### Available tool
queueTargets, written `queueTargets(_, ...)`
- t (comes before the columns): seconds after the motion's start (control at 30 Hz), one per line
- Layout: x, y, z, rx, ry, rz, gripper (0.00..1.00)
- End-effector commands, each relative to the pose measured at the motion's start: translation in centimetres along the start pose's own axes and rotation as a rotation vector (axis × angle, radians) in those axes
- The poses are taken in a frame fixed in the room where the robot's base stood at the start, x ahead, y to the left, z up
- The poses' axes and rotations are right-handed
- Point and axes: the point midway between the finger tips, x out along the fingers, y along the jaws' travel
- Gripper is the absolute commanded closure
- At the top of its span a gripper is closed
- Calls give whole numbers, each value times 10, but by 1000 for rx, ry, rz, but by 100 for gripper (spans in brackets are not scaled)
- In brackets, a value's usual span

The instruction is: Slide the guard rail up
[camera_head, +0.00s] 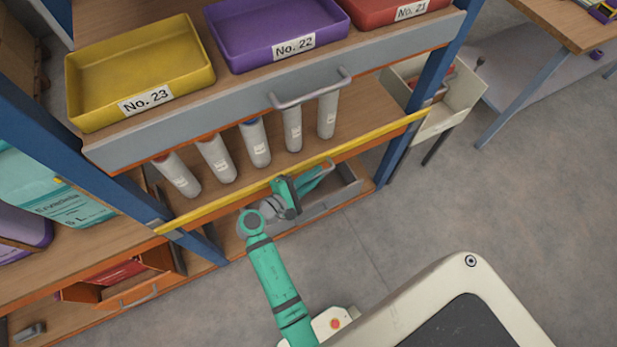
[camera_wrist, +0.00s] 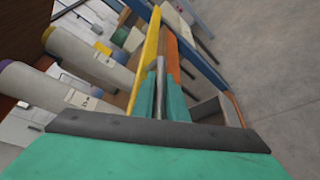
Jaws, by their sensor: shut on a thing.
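The guard rail (camera_head: 215,206) is a long yellow bar that slants across the front of the blue-framed rack, below the grey front of the upper shelf. Its far end reaches the right blue post. A narrow grey piece shows between the fingers. The exact contact with the rail is hard to see.
Several white cylinders (camera_head: 257,144) stand behind the rail. Yellow (camera_head: 140,62), purple (camera_head: 290,25) and red bins sit on the shelf above, with a grey handle (camera_head: 310,88) on its front. A grey tray (camera_head: 345,192) lies below the rail. Open floor (camera_head: 440,200) is to the right.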

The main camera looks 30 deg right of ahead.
Motion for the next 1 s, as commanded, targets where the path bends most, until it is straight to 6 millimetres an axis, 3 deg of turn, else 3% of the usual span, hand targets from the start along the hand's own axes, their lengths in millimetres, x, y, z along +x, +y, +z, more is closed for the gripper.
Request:
queueTargets(0.2, -1, 8, 2, 10, -5, 12, 100)
queueTargets(0.23, -1, 8, 3, 10, -6, 12, 85)
queueTargets(0.3, -1, 7, 3, 10, -7, 12, 69)
queueTargets(0.67, -4, 4, 2, 5, -4, 7, 69)
queueTargets(0.77, -13, 4, 1, 4, -2, 8, 69)
queueTargets(1.0, -56, 4, 0, 5, 0, 9, 69)
